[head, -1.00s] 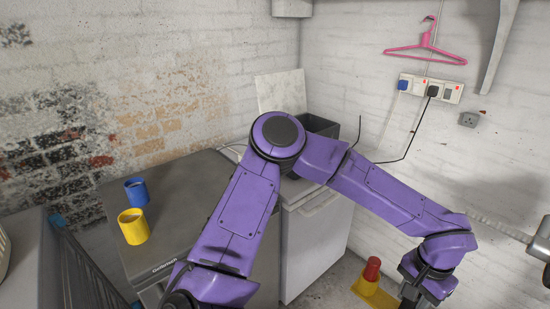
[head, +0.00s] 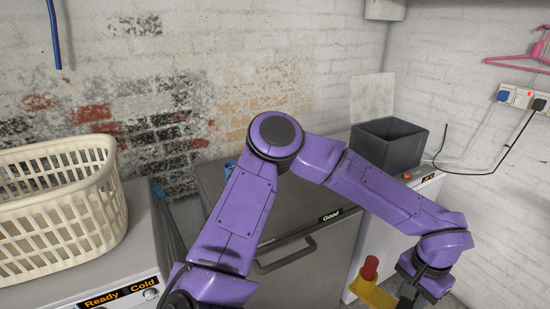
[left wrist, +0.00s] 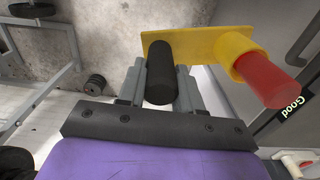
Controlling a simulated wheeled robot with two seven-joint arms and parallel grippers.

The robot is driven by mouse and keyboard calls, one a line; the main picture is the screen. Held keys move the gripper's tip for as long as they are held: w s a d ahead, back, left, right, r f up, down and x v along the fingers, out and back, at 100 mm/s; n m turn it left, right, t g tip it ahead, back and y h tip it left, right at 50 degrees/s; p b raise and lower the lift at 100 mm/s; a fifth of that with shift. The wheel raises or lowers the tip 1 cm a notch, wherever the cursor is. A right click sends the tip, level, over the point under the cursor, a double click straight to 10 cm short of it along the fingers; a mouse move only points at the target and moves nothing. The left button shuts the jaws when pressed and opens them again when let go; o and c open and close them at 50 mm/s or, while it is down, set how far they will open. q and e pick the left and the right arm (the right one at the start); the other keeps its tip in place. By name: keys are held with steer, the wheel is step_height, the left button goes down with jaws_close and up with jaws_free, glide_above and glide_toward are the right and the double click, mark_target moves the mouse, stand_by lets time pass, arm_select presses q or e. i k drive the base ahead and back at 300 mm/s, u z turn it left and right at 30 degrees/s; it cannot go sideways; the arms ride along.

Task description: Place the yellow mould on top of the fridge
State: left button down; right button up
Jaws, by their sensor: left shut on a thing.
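The yellow mould (head: 373,296) is a flat yellow plate with a red knob and a black grip. It is at the lower right of the head view, in front of the appliances. My left gripper (left wrist: 160,88) is shut on the black grip, and the yellow plate (left wrist: 210,45) and red knob stick out beyond the fingers. The grey fridge (head: 312,270), with a handle and a "Good" label, stands behind my left arm, which hides part of its top. Its front also shows in the left wrist view (left wrist: 245,125). My right gripper is in neither view.
A cream laundry basket (head: 75,215) stands on a white machine (head: 150,250) at left. A dark box (head: 385,148) sits on the white unit right of the fridge. A bit of blue (head: 231,166) shows at the fridge top's back left. A dumbbell (left wrist: 95,84) lies on the floor.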

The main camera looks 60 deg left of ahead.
mark_target(289, 198)
steer(key=u, duration=1.45)
